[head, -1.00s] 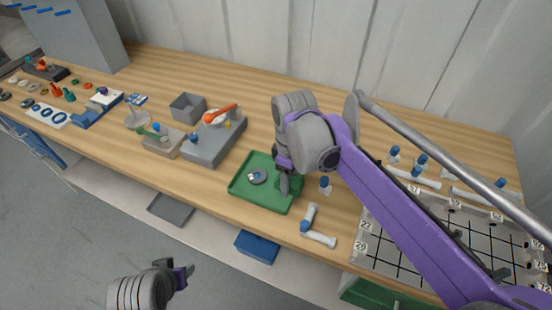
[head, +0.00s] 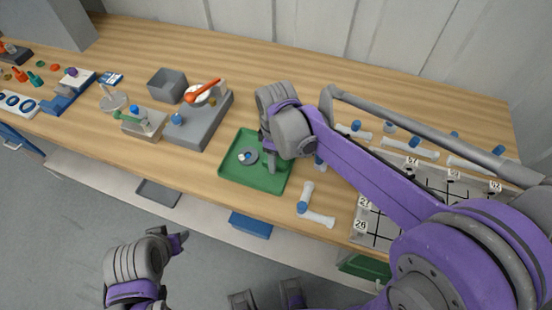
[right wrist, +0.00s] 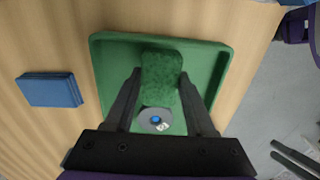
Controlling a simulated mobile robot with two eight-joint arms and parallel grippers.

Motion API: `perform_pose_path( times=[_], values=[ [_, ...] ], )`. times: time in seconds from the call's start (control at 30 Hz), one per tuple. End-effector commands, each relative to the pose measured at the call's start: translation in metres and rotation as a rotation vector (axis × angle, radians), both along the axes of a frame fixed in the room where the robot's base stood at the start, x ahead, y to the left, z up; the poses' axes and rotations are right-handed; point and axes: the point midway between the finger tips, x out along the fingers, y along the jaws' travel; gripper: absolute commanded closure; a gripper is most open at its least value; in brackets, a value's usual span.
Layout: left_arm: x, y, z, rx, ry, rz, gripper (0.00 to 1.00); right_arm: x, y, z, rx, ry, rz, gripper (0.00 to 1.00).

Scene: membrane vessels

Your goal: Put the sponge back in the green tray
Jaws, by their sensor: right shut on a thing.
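The green tray (head: 232,181) lies on the wooden bench in the head view, and its rim (right wrist: 97,70) shows in the right wrist view. My right gripper (head: 271,170) is over the tray's right part. In the right wrist view my right gripper (right wrist: 161,78) is shut on the green sponge (right wrist: 163,72), which is over the tray floor; I cannot tell whether it touches it. The head view hides the sponge behind the gripper. My left gripper (head: 180,241) is in front of the bench, away from the tray; its jaw state is unclear.
A grey disc with a blue centre (right wrist: 156,121) lies in the tray. A blue block (right wrist: 50,90) lies beside it. White tube pieces (head: 315,217) and a numbered grid (head: 375,228) are to the right. A grey box (head: 166,86) and grey stand (head: 200,125) are to the left.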

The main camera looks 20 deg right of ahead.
Motion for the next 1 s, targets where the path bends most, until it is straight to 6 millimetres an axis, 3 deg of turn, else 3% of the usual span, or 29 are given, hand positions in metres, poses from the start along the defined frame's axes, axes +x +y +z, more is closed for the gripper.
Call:
perform_pose_path(
  times=[0.47, 0.5, 0.6, 0.63, 1.0],
  values=[
    [-0.0011, 0.0000, -0.0044, 0.000, 0.002, 0.000, 0.50, -0.0004, -0.0001, -0.0121, 0.000, 0.000, 0.000, 0.97],
    [-0.0008, 0.0000, -0.0035, 0.000, 0.002, 0.000, 0.50, -0.0003, -0.0001, -0.0110, 0.000, 0.000, 0.000, 0.38],
    [-0.0008, 0.0000, -0.0032, 0.000, 0.001, 0.000, 0.50, -0.0003, -0.0001, -0.0106, 0.000, 0.000, 0.000, 0.20],
    [-0.0008, 0.0000, -0.0032, 0.000, 0.001, 0.000, 0.50, -0.0003, -0.0001, -0.0105, 0.000, 0.000, 0.000, 0.15],
    [0.0003, 0.0000, 0.0010, 0.000, 0.000, 0.000, 0.50, 0.0000, 0.0000, -0.0044, 0.000, 0.000, 0.000, 0.15]
  ],
)
